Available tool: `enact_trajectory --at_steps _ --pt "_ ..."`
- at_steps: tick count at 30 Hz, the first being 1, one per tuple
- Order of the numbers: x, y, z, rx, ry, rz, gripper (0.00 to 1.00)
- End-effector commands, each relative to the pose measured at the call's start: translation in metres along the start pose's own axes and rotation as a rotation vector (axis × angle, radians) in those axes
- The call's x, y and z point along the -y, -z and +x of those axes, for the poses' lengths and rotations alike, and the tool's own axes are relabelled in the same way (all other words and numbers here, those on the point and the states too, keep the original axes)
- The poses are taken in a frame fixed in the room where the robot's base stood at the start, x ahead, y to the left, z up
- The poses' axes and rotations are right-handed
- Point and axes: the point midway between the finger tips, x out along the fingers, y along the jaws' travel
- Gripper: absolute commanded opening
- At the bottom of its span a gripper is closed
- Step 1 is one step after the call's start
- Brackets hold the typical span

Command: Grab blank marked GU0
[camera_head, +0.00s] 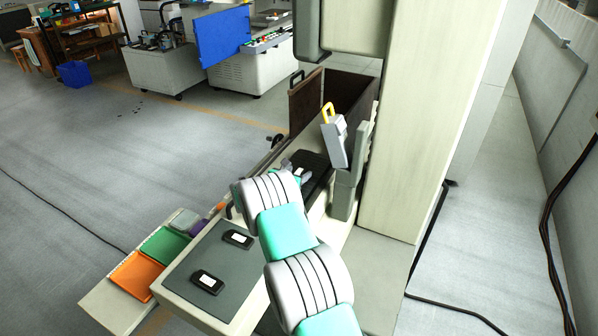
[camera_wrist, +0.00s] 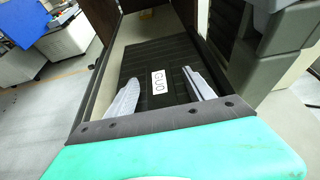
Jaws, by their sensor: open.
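The blank marked GU0 (camera_wrist: 150,92) is a dark block with a white label, seen in the wrist view lying on the machine's work surface. My gripper (camera_wrist: 166,80) is open. Its two pale fingers stand on the left and right of the label, over or beside the block; I cannot tell whether they touch it. In the head view the dark block (camera_head: 316,166) shows just beyond my arm, partly hidden by it. My gripper is mostly hidden there behind the grey and teal arm links.
Two small black labelled pieces (camera_head: 237,238) (camera_head: 207,281) lie on a dark grey mat (camera_head: 182,285). Orange (camera_head: 136,275) and green (camera_head: 164,246) sheets lie left of it. A brown-walled tank (camera_head: 352,94) and a grey unit with a yellow handle (camera_head: 336,140) stand close behind my gripper.

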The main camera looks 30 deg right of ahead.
Motion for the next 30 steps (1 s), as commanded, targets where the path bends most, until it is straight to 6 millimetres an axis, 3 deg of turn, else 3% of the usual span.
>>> enact_trajectory --at_steps 5,27,30 --pt "-0.0008 -0.0001 0.0003 0.000 -0.001 0.001 0.62" --pt "-0.0009 0.0001 -0.0002 0.000 -0.002 0.001 0.02" --pt "-0.0009 0.0000 -0.0002 0.000 -0.002 0.001 0.00"
